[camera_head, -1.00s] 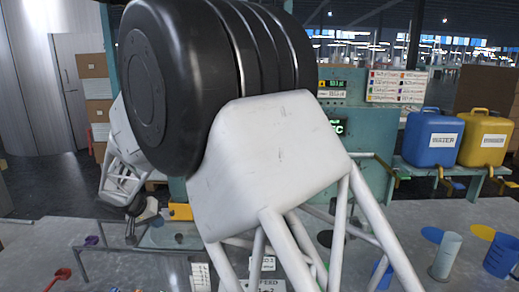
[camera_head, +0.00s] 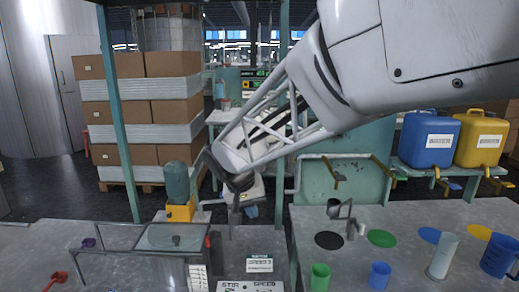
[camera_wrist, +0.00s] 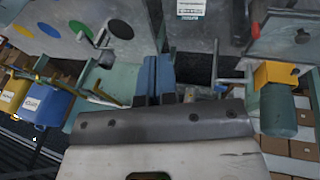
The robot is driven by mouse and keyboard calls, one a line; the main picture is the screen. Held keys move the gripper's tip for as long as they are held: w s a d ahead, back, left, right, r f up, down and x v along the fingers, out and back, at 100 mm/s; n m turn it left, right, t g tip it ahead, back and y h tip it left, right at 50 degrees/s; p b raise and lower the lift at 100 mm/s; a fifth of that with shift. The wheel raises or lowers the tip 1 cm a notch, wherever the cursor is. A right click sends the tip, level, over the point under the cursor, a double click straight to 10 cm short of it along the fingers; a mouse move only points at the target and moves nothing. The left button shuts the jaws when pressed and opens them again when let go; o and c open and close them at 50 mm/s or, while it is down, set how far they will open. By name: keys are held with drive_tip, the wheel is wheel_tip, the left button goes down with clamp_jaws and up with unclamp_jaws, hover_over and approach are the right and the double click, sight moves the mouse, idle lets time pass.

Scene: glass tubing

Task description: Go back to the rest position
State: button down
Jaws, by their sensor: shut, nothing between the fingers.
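My gripper (camera_head: 234,204) hangs near the middle of the head camera view, pointing down, beyond the back edge of the grey bench. In the wrist view my gripper (camera_wrist: 159,76) has its two blue-grey fingers together, with nothing between them. My white lattice forearm comes in from the upper right of the head camera view. No object is in contact with the gripper that I can see.
The bench (camera_head: 340,262) carries a green cup (camera_head: 320,278), a blue cup (camera_head: 380,276), a clear cylinder (camera_head: 443,257) and a blue beaker (camera_head: 499,256). A motor on a yellow base (camera_head: 180,213) stands left. Blue (camera_head: 428,141) and yellow (camera_head: 481,141) canisters stand right. Stacked boxes (camera_head: 122,125) stand behind.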

drive_tip(key=s+d+r+y, duration=0.1)
drive_tip(key=s+d+r, duration=0.1)
drive_tip(key=s+d, duration=1.1)
drive_tip(key=s+d+f+y, duration=0.1)
drive_tip(key=s+d, duration=0.2)
drive_tip(key=s, duration=0.5)
drive_tip(key=s+d+f, duration=0.1)
drive_tip(key=s+d, duration=0.3)
drive_tip(key=s, duration=0.3)
drive_tip(key=shift+s+d+f+m+y, duration=0.25)
drive_tip(key=shift+s+f+m+y, duration=0.1)
drive_tip(key=shift+f+m+y, duration=0.05)
